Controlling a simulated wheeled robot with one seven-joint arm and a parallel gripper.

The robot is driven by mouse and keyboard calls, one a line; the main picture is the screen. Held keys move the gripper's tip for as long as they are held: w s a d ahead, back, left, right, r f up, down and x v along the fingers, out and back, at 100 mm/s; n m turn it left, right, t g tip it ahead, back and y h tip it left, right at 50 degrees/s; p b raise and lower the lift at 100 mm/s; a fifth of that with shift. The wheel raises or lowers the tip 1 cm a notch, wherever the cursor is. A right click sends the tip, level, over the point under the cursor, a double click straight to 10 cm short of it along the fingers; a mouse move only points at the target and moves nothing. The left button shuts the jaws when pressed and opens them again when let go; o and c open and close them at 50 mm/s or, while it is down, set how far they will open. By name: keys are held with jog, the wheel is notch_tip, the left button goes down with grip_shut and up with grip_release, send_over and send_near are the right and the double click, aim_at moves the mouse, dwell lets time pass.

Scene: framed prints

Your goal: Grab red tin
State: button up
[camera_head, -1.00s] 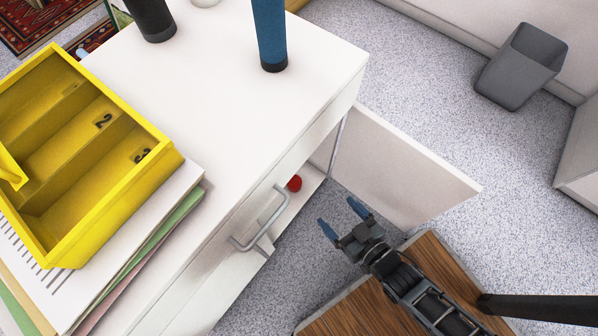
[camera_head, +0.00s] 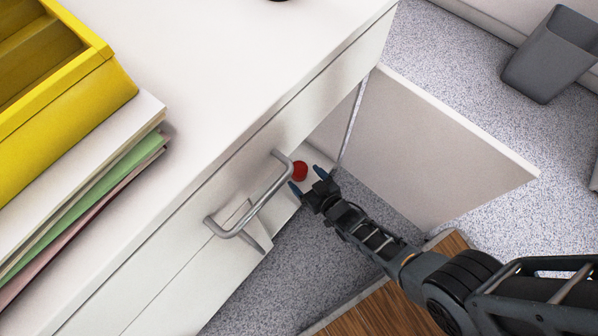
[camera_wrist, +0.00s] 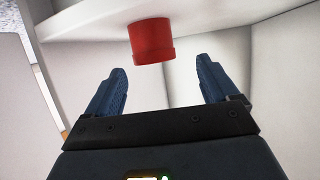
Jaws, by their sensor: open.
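The red tin (camera_head: 299,171) stands inside the white cabinet's open lower compartment, below the drawer handle. In the wrist view the tin (camera_wrist: 152,41) is a short red cylinder beyond my fingertips, roughly centred between them. My gripper (camera_head: 307,181) is open with blue fingers, at the compartment's opening just in front of the tin. In the wrist view the gripper (camera_wrist: 161,75) is empty, with both fingers apart from the tin.
The open cabinet door (camera_head: 430,150) stands to the right of my arm. A metal handle (camera_head: 247,200) juts from the drawer front to the left. A yellow tray (camera_head: 110,85) rests on papers (camera_head: 140,115) on the cabinet top. A grey bin (camera_head: 545,60) stands on the floor.

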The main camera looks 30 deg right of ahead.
aim_at(300, 170)
jog(key=b+x, duration=0.1)
jog(key=x, duration=0.2)
jog(key=b+x, duration=0.1)
jog(key=x, duration=0.1)
jog(key=shift+d+b, duration=0.3)
jog(key=shift+d, duration=0.05)
jog(key=c, duration=1.2)
